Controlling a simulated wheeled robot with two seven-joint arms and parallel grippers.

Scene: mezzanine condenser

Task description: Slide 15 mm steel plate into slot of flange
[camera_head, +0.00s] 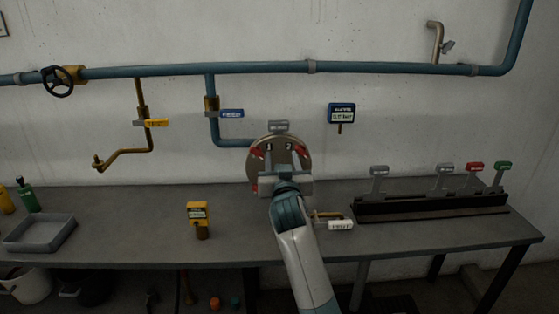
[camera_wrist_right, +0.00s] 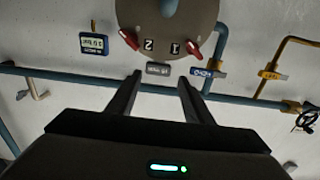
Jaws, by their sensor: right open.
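The round flange (camera_head: 255,165) hangs on the blue pipe above the bench; its face shows numbers and red clamps. It also shows at the top of the right wrist view (camera_wrist_right: 145,15). A grey-tagged plate handle (camera_head: 278,126) stands at the flange's top edge; this grey tag is also between and beyond my fingertips in the wrist view (camera_wrist_right: 158,69). Its lettering is unreadable, so I cannot tell its thickness. My right gripper (camera_head: 284,175) is open and empty in front of the flange, hiding its lower part. My left gripper is out of view.
A dark rack (camera_head: 430,207) at right holds several upright tagged plates in grey, red and green. A yellow tagged device (camera_head: 198,215), a grey tray (camera_head: 40,233) and a white-tagged brass lever (camera_head: 340,225) are on or near the bench. Blue piping crosses the wall.

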